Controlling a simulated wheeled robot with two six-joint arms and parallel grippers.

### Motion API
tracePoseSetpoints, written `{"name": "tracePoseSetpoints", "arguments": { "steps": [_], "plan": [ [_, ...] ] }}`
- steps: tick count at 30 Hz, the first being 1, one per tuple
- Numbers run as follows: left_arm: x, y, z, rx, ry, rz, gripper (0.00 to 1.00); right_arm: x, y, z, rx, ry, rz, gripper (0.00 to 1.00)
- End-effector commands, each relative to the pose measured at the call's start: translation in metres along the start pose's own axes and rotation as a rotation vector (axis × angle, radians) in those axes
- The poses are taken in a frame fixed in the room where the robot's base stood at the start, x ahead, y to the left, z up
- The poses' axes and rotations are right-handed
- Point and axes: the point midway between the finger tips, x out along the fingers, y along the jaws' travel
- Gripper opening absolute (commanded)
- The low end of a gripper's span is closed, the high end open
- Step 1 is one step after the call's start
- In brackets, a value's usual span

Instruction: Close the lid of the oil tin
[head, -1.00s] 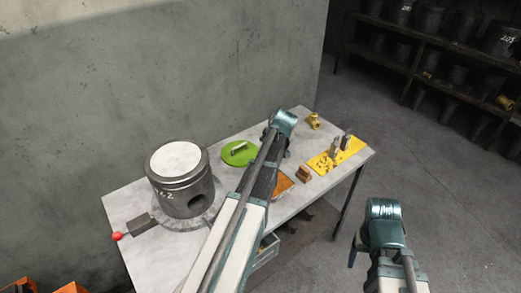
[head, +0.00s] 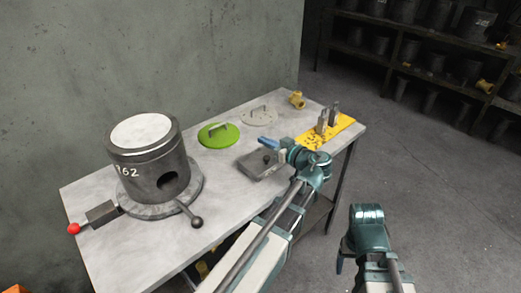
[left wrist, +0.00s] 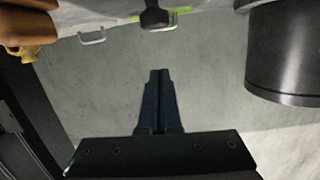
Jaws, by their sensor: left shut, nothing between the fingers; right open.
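The oil tin (head: 254,177) is a low grey box near the front edge of the bench. Its lid (head: 250,160), with a dark knob (head: 267,158), appears to lie flat over it; no orange inside shows. My arm hides the tin's right end, so I cannot tell whether the lid sits fully flush. The dark knob also shows at the top of the left wrist view (left wrist: 155,17). My left gripper (head: 262,141) is shut and empty, just above and behind the tin. My right gripper (head: 341,266) is open, off the bench at the lower right.
A large cylinder marked 162 (head: 148,165) with a red-knobbed lever (head: 74,228) stands at left. A green lid (head: 219,137), a pale lid (head: 259,117), a brass fitting (head: 297,99) and a yellow tray (head: 342,124) lie beyond the tin. The bench front is clear.

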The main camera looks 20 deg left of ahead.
Motion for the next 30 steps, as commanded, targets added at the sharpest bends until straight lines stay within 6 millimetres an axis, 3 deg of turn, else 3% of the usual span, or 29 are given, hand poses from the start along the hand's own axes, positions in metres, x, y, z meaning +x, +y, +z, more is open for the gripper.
{"name": "tracePoseSetpoints", "arguments": {
  "steps": [1,15,21,30],
  "plan": [
    [-0.001,0.001,0.017,0.002,0.038,0.0,0.0,0.025,-0.002,-0.002,0.0,0.0,0.0,0.72],
    [-0.02,0.003,0.048,0.008,0.369,-0.023,0.0,0.124,-0.012,-0.007,-0.001,0.0,0.0,0.72],
    [-0.025,0.004,0.052,0.009,0.426,-0.026,0.0,0.139,-0.013,-0.008,-0.001,0.0,0.0,0.72],
    [-0.027,0.004,0.059,0.01,0.428,-0.027,0.0,0.145,-0.014,-0.009,-0.001,0.0,0.0,0.72]
  ]
}}
